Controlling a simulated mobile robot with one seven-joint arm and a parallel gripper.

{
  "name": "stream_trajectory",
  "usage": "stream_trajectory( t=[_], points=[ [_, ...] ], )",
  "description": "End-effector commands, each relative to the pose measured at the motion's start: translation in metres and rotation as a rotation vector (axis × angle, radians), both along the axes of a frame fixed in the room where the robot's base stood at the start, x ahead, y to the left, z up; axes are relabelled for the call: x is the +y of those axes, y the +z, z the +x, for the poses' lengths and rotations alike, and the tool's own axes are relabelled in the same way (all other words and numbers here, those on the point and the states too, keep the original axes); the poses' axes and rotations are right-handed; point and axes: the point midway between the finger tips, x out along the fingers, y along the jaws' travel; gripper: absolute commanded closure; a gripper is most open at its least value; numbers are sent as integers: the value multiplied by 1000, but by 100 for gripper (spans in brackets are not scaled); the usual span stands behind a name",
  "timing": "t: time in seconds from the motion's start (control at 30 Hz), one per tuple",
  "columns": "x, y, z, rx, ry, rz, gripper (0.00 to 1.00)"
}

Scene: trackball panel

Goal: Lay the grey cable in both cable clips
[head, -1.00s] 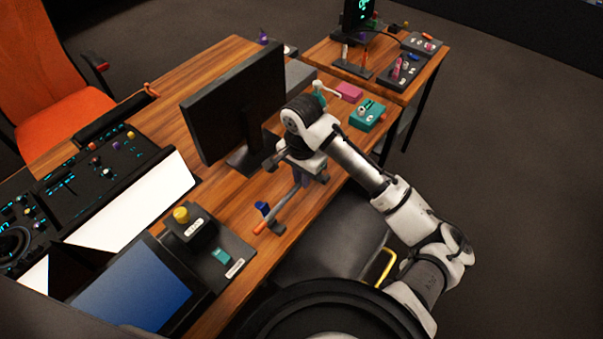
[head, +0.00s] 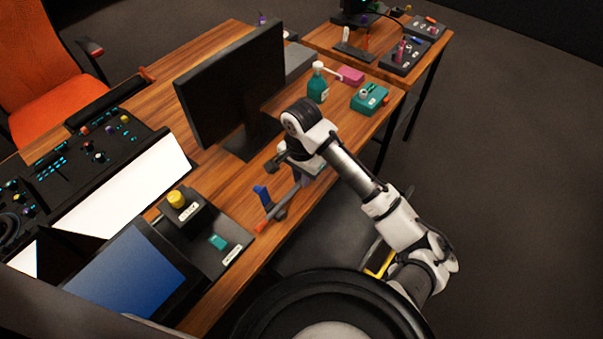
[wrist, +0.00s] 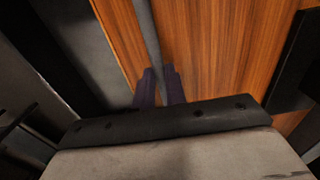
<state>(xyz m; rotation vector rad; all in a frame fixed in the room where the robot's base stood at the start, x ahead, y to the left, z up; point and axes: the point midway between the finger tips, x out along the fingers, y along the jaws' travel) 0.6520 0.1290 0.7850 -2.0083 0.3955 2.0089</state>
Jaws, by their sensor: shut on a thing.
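The grey cable (head: 288,198) runs diagonally along the desk's near edge, with an orange end (head: 260,226) at its lower left. My gripper (head: 304,178) is shut on the cable towards its upper right. In the wrist view the cable (wrist: 149,35) runs straight away from between my two purple fingers (wrist: 160,88). One cable clip, with a blue part (head: 262,193) and a dark base (head: 280,212), stands near the orange end. The cable crosses this clip in the picture; I cannot tell whether it lies inside. I cannot make out a second clip.
A black monitor (head: 235,85) stands left of my arm. A teal pump bottle (head: 317,88), a pink block (head: 350,75) and a teal box (head: 369,98) are farther back. A black panel with a yellow knob (head: 177,199) lies left of the clip. A dark chair seat (head: 330,235) is below the edge.

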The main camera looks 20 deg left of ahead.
Motion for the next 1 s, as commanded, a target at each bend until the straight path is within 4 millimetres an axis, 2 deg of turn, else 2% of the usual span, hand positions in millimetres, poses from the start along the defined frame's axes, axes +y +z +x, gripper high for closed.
stream_trajectory(
  t=[0.37, 0.4, 0.6, 0.87, 1.0],
  points=[
    [0, -2, 0, 0, 0, 0, 100],
    [0, -2, 0, 0, 0, 0, 84],
    [0, -2, 0, 0, 0, 0, 62],
    [0, -2, 0, 0, 0, 0, 62],
    [0, 9, 1, -2, -1, 1, 62]
  ],
)
